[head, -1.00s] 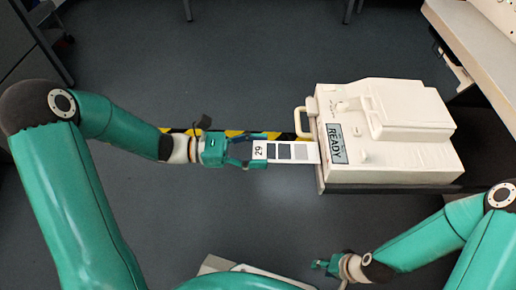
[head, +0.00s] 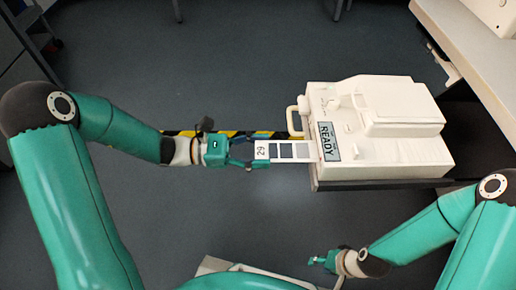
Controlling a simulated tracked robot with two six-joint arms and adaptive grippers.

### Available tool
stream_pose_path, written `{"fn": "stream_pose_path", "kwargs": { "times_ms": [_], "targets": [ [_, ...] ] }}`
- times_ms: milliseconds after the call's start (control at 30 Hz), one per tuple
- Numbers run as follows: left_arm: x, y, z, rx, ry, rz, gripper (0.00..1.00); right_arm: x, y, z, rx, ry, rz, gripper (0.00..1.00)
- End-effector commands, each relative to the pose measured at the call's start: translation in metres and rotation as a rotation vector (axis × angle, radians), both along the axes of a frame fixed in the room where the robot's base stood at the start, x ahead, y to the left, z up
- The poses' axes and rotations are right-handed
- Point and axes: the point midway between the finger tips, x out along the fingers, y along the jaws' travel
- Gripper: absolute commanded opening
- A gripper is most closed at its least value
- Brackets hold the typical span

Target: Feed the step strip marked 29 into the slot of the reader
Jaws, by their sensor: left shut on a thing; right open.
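The step strip marked 29 (head: 288,151) is a white strip with grey patches. My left gripper (head: 254,152) is shut on its left end, beside the printed 29. The strip points right, and its far end meets the left side of the cream reader (head: 375,130). The slot itself is too small to make out, so I cannot tell whether the strip's tip is inside it. The reader's display (head: 329,141) reads READY. My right gripper (head: 318,260) is open and empty at the bottom, well below the reader.
The reader stands on a dark shelf (head: 385,184). A cream handle (head: 293,120) sticks out of its left side, just above the strip. A pale bench (head: 475,60) is at the upper right. Yellow-black tape (head: 185,133) runs along the floor. The floor between the arms is clear.

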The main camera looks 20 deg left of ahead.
Motion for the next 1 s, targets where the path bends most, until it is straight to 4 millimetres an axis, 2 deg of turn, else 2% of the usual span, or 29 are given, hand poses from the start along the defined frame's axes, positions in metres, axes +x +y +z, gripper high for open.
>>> {"fn": "stream_pose_path", "kwargs": {
  "times_ms": [367,1000],
  "targets": [
    [0.0,-0.001,0.0,0.0,0.001,0.0,0.48,0.0,0.0,0.0,0.0,0.0,0.0,0.41],
    [0.005,-0.018,-0.001,0.0,0.001,0.001,0.48,0.0,0.0,0.001,0.0,0.0,0.0,0.41]
  ]
}}
